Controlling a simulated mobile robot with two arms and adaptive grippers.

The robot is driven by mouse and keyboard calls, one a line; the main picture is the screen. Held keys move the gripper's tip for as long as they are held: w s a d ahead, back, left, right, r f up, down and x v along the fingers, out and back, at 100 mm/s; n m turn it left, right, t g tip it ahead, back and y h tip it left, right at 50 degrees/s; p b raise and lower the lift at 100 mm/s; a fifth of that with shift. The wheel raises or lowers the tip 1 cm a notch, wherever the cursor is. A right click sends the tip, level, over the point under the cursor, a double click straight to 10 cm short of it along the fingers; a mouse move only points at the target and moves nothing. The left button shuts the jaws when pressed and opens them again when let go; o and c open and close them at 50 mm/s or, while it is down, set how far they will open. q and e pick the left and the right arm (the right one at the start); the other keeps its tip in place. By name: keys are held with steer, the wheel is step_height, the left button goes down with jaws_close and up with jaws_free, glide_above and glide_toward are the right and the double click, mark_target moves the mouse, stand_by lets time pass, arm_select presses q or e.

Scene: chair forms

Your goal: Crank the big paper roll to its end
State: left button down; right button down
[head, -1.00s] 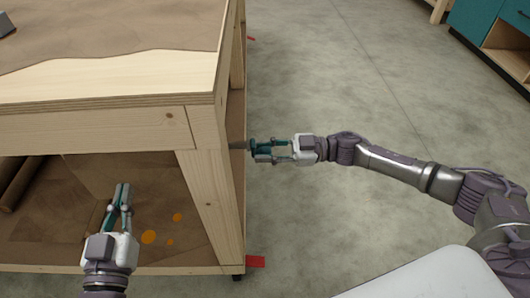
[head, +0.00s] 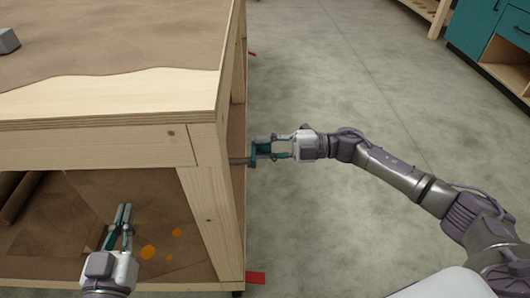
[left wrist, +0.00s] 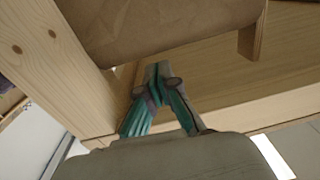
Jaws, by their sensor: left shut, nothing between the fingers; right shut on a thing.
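A wooden bench with brown paper (head: 130,40) over its top fills the left of the head view. A thin grey rod (head: 239,161) sticks out from the bench's right side, by the front leg. My right gripper (head: 256,152) is shut at the outer end of this rod; the part it grips is mostly hidden by the fingers. My left gripper (head: 125,208) is shut and empty in front of the bench's lower opening. It also shows in the left wrist view (left wrist: 158,72), below a brown paper-covered surface (left wrist: 160,25). I cannot tell how much paper is wound.
A brown roll (head: 20,198) lies in the bench's lower opening at left. Orange spots (head: 148,252) mark the brown sheet there. A grey block (head: 8,41) sits on the bench top. Teal cabinets (head: 485,35) stand far right. The concrete floor between is clear.

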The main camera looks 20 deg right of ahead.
steer(key=r+n, duration=0.1)
steer(key=n, duration=0.1)
steer(key=shift+r+n, duration=0.1)
steer(key=shift+n, duration=0.2)
arm_select(q)
steer(key=shift+s+d+r+t+h+b, duration=0.15)
steer(key=shift+r+t+h+b, duration=0.1)
steer(key=shift+r+t, duration=0.6)
steer(key=shift+s+d+r+t+h+b, duration=0.15)
steer(key=shift+r+t, duration=0.4)
steer(key=shift+r, duration=0.6)
arm_select(e)
steer(key=shift+r+n, duration=0.35)
steer(key=shift+n, duration=0.4)
steer(key=shift+r+n, duration=0.35)
steer(key=shift+n, duration=0.4)
arm_select(q)
steer(key=shift+w+r, duration=0.1)
arm_select(e)
steer(key=shift+s, duration=0.1)
steer(key=c, duration=0.9)
jaws_free()
steer(key=v, duration=1.2)
